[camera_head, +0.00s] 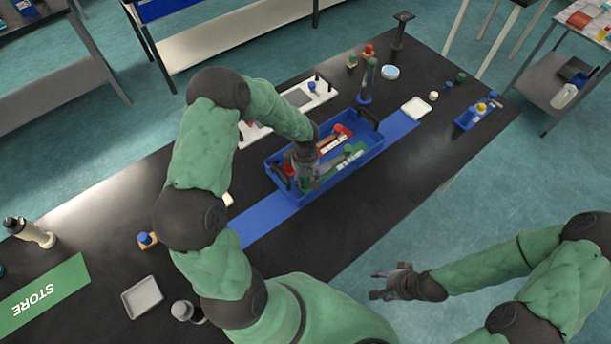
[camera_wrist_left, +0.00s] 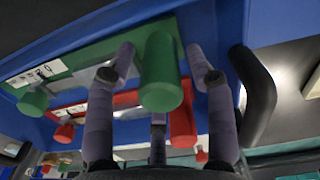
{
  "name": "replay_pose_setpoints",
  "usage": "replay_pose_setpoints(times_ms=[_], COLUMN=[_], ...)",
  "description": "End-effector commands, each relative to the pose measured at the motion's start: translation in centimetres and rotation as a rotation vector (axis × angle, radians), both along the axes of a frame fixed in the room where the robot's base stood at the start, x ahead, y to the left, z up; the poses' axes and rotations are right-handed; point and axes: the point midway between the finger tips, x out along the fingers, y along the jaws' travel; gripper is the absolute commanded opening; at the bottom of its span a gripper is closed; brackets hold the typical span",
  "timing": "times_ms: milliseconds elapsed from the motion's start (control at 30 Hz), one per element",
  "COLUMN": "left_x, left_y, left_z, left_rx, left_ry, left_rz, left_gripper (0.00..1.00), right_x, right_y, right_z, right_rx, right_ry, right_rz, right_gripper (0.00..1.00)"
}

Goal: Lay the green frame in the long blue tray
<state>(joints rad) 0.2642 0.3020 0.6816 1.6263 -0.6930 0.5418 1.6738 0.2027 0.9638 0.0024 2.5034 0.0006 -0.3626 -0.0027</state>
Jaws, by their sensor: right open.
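The long blue tray (camera_head: 375,151) stands on the dark table and holds a red frame (camera_head: 333,136) and the green frame (camera_head: 343,164) side by side. The green frame appears to lie flat inside, with a white label and green knobs. In the left wrist view the green frame (camera_wrist_left: 80,62) lies beside the red frame (camera_wrist_left: 122,101). My left gripper (camera_head: 304,178) is over the tray's near end. Its fingers stand on both sides of a green knob (camera_wrist_left: 161,75), with visible gaps. My right gripper (camera_head: 382,284) is open and empty, off the table's edge.
The tray sits on a blue strip (camera_head: 262,218) across the table. A small white tray (camera_head: 416,107) and a blue holder (camera_head: 477,113) stand to the right. A grey tray (camera_head: 142,297) and the STORE sign (camera_head: 43,297) are at left.

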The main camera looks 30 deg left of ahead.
Motion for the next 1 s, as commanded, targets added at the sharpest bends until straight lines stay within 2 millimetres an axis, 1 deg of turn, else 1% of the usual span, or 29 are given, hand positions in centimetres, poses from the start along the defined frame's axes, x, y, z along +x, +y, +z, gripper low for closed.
replay_pose_setpoints(times_ms=[333,467,567,600,667,900,1000], left_x=[0.0,0.0,0.0,0.0,0.2,0.1,0.1], left_y=[0.0,0.0,0.0,0.0,0.1,0.0,0.0], left_z=[0.0,0.6,1.3,1.8,3.2,8.2,10.0], left_rx=[0.0,-0.001,-0.001,0.0,0.002,0.001,0.0], left_ry=[0.0,0.0,0.0,-0.001,-0.007,-0.005,-0.004], left_rz=[0.0,0.0,0.0,0.0,0.001,0.001,0.0], left_gripper=[0.58,0.58,0.58,0.58,0.58,0.58,0.58], right_x=[0.0,0.0,0.0,0.0,0.0,0.0,0.0], right_y=[0.0,0.0,0.0,0.0,0.0,0.0,0.0], right_z=[0.0,0.8,1.9,2.3,2.0,2.4,2.5], right_rx=[0.0,0.0,0.0,0.0,0.0,0.0,0.0], right_ry=[0.0,0.0,0.0,0.0,-0.001,0.0,0.0], right_rz=[0.0,0.0,0.0,0.0,0.0,0.0,0.0], right_gripper=[0.58,0.58,0.58,0.58,0.58,0.58,0.58])
